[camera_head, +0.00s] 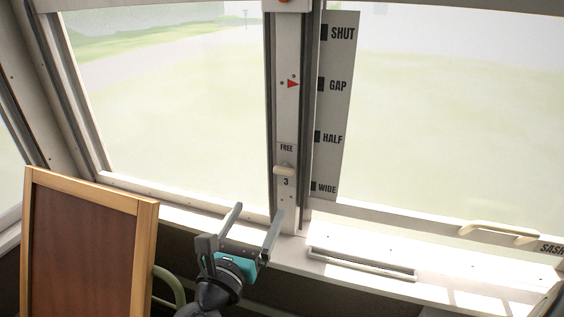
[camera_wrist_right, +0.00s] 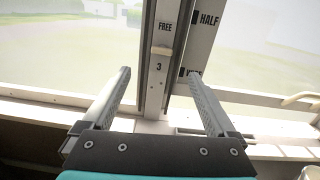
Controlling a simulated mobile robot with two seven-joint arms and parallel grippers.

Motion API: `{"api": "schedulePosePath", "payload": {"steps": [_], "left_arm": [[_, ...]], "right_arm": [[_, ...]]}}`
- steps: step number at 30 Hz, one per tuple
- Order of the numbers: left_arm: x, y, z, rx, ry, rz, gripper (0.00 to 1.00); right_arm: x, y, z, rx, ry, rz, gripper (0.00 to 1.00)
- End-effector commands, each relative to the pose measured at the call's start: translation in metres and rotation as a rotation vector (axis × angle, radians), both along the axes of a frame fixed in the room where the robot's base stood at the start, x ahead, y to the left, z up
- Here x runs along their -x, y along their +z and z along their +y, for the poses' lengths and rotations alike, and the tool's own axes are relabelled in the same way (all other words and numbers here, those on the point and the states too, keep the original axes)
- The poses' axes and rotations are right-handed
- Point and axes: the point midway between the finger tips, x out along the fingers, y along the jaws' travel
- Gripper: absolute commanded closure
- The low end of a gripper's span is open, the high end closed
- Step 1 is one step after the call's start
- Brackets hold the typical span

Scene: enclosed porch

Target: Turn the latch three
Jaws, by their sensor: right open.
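The latch three (camera_head: 284,170) is a small cream tab on the white window post, between the word FREE above and the number 3 below. It lies about level across the post. It also shows in the right wrist view (camera_wrist_right: 162,52), ahead of and between my fingers. My right gripper (camera_head: 258,212) is open and empty, below the latch and apart from it. In the right wrist view its two fingers (camera_wrist_right: 160,82) stand wide on either side of the post. My left gripper is not in view.
A scale board (camera_head: 340,110) reads SHUT, GAP, HALF and WIDE, with a red pointer (camera_head: 293,84) at GAP. A sash handle (camera_head: 498,230) is at right. A wood-framed brown panel (camera_head: 85,250) stands at left. The sill carries a long pale bar (camera_head: 360,264).

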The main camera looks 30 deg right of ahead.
Motion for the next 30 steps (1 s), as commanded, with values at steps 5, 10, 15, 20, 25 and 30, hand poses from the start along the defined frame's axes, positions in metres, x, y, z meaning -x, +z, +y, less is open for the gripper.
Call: {"api": "schedulePosePath", "payload": {"steps": [5, 10, 15, 20, 25, 30], "left_arm": [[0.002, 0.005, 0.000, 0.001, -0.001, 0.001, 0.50], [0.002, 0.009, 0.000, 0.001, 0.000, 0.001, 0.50], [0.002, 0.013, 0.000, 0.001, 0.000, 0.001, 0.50], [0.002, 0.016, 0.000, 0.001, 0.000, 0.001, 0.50], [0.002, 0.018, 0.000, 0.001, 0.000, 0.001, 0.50], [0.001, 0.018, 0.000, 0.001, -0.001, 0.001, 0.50]], "right_arm": [[-0.002, 0.003, -0.008, -0.067, -0.021, -0.021, 0.07], [-0.021, 0.004, -0.029, -0.060, -0.021, -0.020, 0.07], [-0.045, 0.004, -0.059, -0.057, -0.022, -0.018, 0.07], [-0.067, 0.004, -0.085, -0.057, -0.022, -0.018, 0.07], [-0.085, 0.003, -0.105, -0.058, -0.021, -0.018, 0.07], [-0.094, 0.002, -0.115, -0.060, -0.019, -0.017, 0.07]]}}
